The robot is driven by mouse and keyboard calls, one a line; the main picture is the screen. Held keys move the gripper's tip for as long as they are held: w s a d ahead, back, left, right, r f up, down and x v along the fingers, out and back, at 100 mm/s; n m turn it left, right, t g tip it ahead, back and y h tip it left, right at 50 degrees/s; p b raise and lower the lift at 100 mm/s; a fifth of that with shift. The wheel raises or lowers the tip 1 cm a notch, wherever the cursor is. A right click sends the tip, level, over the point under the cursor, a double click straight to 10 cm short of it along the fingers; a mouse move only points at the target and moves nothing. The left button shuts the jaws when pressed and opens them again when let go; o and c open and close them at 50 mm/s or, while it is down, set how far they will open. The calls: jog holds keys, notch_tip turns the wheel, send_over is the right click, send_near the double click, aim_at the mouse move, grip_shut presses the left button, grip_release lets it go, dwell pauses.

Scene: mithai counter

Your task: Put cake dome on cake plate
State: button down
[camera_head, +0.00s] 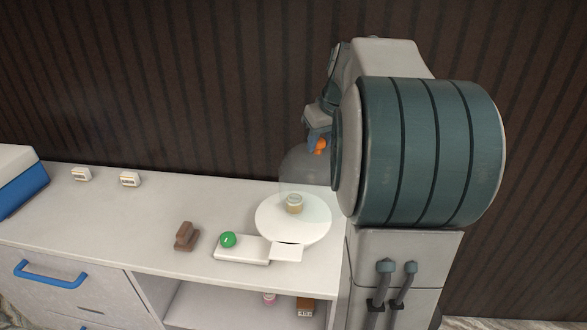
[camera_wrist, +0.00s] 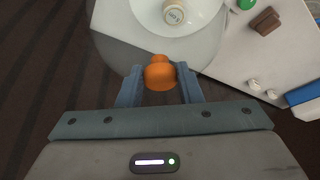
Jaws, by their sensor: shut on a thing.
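The cake dome (camera_head: 302,165) is clear, with an orange knob that shows in the wrist view (camera_wrist: 159,74). My gripper (camera_head: 318,140) is shut on the knob, with one blue-grey finger on each side of it in the wrist view (camera_wrist: 157,78). The white round cake plate (camera_head: 275,230) is on the counter, with a small cream-coloured cup-like item (camera_head: 295,203) on it. The dome appears upright over the back part of the plate. I cannot tell whether its rim touches the plate. My arm hides part of the right side.
A white slab (camera_head: 240,252) with a green ball (camera_head: 228,240) lies just left of the plate, beside a small white card (camera_head: 287,252). A brown block (camera_head: 187,236), two small labelled blocks (camera_head: 130,179) and a blue-and-white box (camera_head: 20,182) stand farther left. A dark wall is behind.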

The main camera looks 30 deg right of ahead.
aim_at(295, 151)
jog(key=w+a+f, duration=0.1)
jog(key=a, duration=0.1)
jog(key=w+a+f+p, duration=0.1)
jog(key=w+a+f, duration=0.1)
jog(key=shift+w, duration=0.25)
jog(key=shift+w+a+f, duration=0.3)
jog(key=shift+f, duration=0.1)
jog(key=shift+f+p, duration=0.4)
jog(key=shift+f, duration=1.5)
jog(key=shift+f, duration=0.2)
jog(key=c, duration=1)
grip_release()
jog(key=shift+r, duration=0.1)
jog(key=shift+r, duration=0.1)
